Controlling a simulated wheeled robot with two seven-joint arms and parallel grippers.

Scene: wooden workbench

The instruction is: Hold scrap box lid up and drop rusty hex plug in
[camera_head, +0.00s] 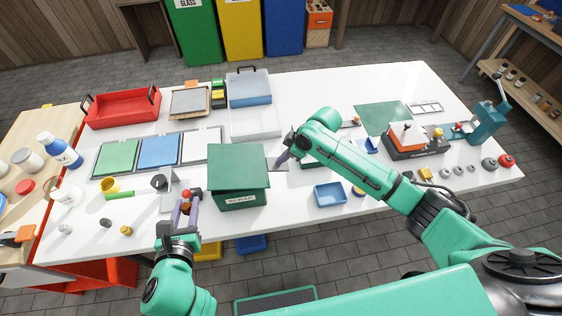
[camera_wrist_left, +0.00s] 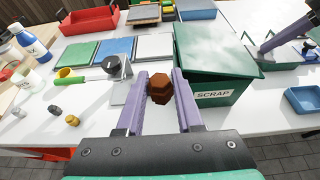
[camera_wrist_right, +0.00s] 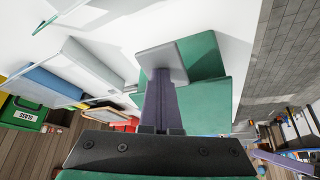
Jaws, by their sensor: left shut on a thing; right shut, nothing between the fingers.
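The rusty hex plug (camera_wrist_left: 161,88) is held between the fingers of my left gripper (camera_wrist_left: 158,92), above the bench. In the head view, the left gripper (camera_head: 187,203) is just left of the green scrap box (camera_head: 240,199), outside it. The box has a white SCRAP label on its front. Its green lid (camera_head: 237,165) covers the top; in the left wrist view the lid (camera_wrist_left: 213,50) looks slightly tilted. My right gripper (camera_head: 282,158) is shut and empty, right of the box. In the right wrist view its fingers (camera_wrist_right: 161,80) are by green surfaces and a grey plate.
A grey stand (camera_head: 167,193) and a yellow cup with a green handle (camera_head: 110,187) are left of the left gripper. A blue tray (camera_head: 329,194) lies right of the box. Green, blue and white panels (camera_head: 158,152) lie behind. My right arm crosses the bench's right half.

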